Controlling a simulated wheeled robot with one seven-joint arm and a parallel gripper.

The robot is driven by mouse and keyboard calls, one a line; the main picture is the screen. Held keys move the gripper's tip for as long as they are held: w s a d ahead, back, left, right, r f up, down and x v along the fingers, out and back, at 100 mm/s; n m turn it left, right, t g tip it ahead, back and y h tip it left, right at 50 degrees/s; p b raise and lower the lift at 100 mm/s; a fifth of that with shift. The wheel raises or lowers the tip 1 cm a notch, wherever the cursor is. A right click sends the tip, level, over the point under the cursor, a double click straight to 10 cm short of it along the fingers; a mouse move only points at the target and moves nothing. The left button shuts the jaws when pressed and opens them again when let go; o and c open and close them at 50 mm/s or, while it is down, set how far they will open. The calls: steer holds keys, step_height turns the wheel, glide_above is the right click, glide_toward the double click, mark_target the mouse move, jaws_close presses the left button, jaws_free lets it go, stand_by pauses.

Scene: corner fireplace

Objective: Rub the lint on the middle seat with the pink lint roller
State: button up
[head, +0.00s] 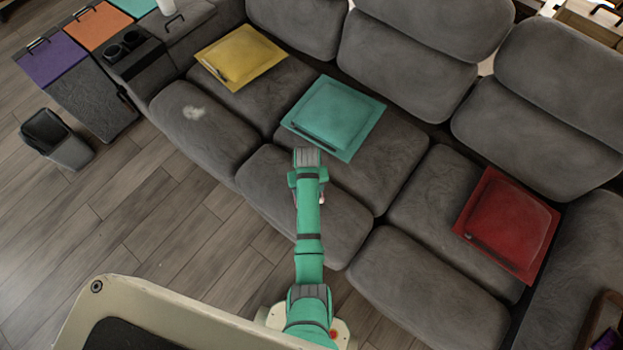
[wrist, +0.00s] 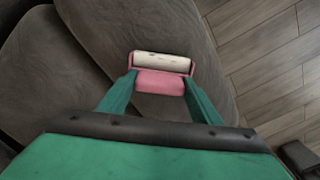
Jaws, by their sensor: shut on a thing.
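My gripper (wrist: 160,85) is shut on the pink lint roller (wrist: 160,80), whose white cylinder points away from the gripper in the wrist view. In the head view my arm hides most of the gripper, and only a small bit of pink (head: 323,197) shows beside it. The gripper is over the front pad of the middle seat (head: 345,222). I cannot tell whether the roller touches the fabric. I see no lint on the middle seat; my arm covers part of it. A pale lint patch (head: 193,112) lies on the left seat's front pad.
The grey sofa holds a yellow cushion (head: 240,57), a teal cushion (head: 333,113) behind my gripper, and a red cushion (head: 507,222). A bin (head: 62,140) stands at the left. The wooden floor (head: 170,235) before the sofa's left part is clear.

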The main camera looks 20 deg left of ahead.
steer(key=shift+r, duration=4.2)
steer(key=shift+w, duration=0.15)
